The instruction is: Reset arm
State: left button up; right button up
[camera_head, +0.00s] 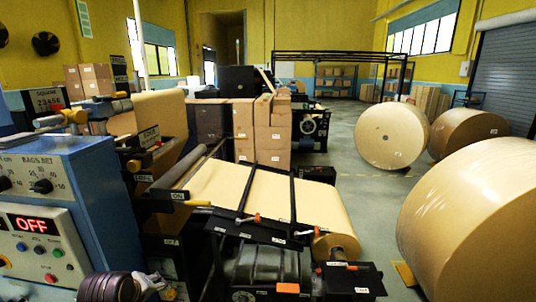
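My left arm shows at the bottom edge as a dark ringed link. My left gripper (150,283) is the small grey part at its right end, below the control panel and in front of the machine. It is too small and partly cut off, so I cannot tell if it is open or shut. My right gripper is out of view. The blue machine (85,170) has a control panel (40,246) with a red display (33,224) reading OFF. Brown paper (262,192) runs over the machine to a kraft roll (335,243) at its right end.
Large kraft rolls (480,225) lie on the floor at the right, with others (392,136) behind. Stacked cardboard boxes (272,130) stand behind the machine. Open grey floor (368,200) runs between the machine and the rolls. A roller shutter (503,75) is at the far right.

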pick_arm(q)
jog(key=s+d+f+m+g+h, duration=0.1)
jog(key=s+d+f+m+g, duration=0.1)
jog(key=s+d+f+m, duration=0.5)
jog(key=s+d+f+m+g, duration=0.1)
jog(key=s+d+f+m, duration=0.3)
jog(key=s, duration=0.6)
jog(key=s+f+m+g+b, duration=0.1)
jog(key=s+f+m+g, duration=0.15)
jog(key=f, duration=3.25)
jog(key=s+a+f+b, duration=0.1)
jog(key=s+a+f, duration=0.1)
jog(key=s+f, duration=0.8)
jog(key=s+a+f, duration=0.2)
jog(key=s+f, duration=0.8)
jog(key=s, duration=0.2)
jog(key=shift+s+a+f+b, duration=0.3)
jog(key=shift+s+f+b, duration=0.05)
jog(key=shift+s+f, duration=0.05)
